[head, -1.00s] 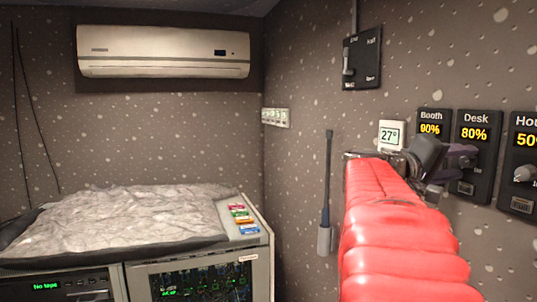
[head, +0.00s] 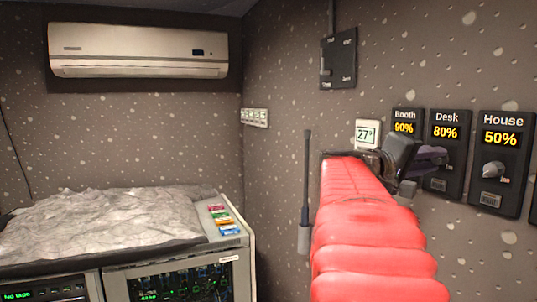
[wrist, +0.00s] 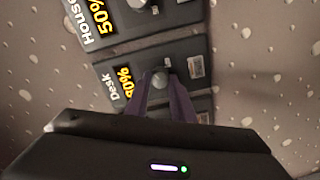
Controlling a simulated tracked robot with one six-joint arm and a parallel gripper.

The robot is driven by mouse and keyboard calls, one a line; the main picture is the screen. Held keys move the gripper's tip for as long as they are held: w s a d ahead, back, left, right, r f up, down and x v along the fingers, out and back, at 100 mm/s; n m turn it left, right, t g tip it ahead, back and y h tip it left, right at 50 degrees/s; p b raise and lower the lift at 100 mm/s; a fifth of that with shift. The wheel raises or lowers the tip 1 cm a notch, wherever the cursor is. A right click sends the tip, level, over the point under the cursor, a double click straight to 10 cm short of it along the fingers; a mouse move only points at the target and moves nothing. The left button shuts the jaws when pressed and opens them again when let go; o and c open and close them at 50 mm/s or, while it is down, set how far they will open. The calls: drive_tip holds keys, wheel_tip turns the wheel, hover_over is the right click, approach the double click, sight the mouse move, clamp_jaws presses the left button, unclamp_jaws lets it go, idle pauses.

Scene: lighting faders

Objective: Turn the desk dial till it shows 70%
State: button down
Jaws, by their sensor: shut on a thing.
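The Desk panel (head: 447,133) is a dark wall plate whose yellow display reads 80% in the head view. In the wrist view the Desk panel (wrist: 112,80) appears rotated, and its digits are partly covered. My gripper (head: 436,157), with purple fingers, reaches the panel below the display and hides the dial in the head view. In the wrist view the grey round desk dial (wrist: 160,77) sits between the fingertips of my gripper (wrist: 161,88). The jaws are shut on it, one finger on each side.
The House panel (head: 502,143) with its knob reads 50% on the right. The Booth panel (head: 408,117) reads 90% on the left, partly behind my arm. A thermostat (head: 367,134) and a wall switch box (head: 338,60) are nearby.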

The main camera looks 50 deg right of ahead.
drive_tip(key=shift+f+n, duration=0.25)
drive_tip(key=shift+n, duration=1.15)
drive_tip(key=c, duration=1.5)
unclamp_jaws()
drive_tip(key=shift+r, duration=0.1)
drive_tip(key=shift+w+a+r, duration=0.1)
drive_tip(key=shift+w+a, duration=0.2)
drive_tip(key=shift+a, duration=0.25)
drive_tip(key=v, duration=1.2)
drive_tip(key=shift+w+a, duration=0.15)
drive_tip(key=shift+a, duration=0.05)
